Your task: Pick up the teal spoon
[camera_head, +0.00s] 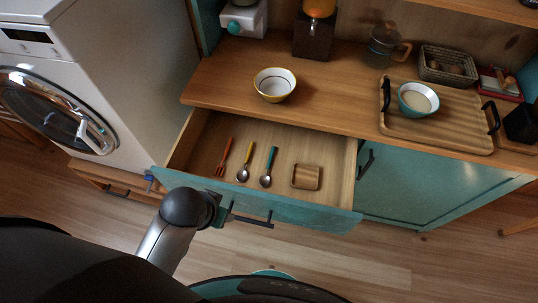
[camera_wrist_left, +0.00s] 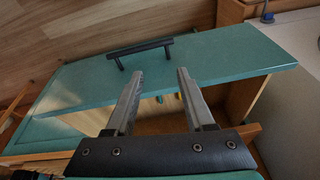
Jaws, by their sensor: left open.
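The teal spoon (camera_head: 271,160) lies in the open drawer (camera_head: 335,160), its handle toward the back and its bowl toward the drawer front. A yellow-handled spoon (camera_head: 247,158) lies to its left and a small square wooden dish (camera_head: 306,177) to its right. My left gripper (camera_head: 228,213) is at the outer side of the drawer front, near its dark handle, apart from the spoon. In the left wrist view my left gripper (camera_wrist_left: 160,74) is open and empty in front of the teal drawer panel. Only small teal and yellow bits of utensils show past the panel there. My right gripper is not in view.
An orange fork (camera_head: 224,157) lies left of the spoons. The drawer handle (camera_wrist_left: 140,47) sticks out from the drawer front (camera_head: 310,216). The counter above holds a yellow-rimmed bowl (camera_head: 275,85) and a wooden tray (camera_head: 450,133). A washing machine (camera_head: 110,75) stands at left.

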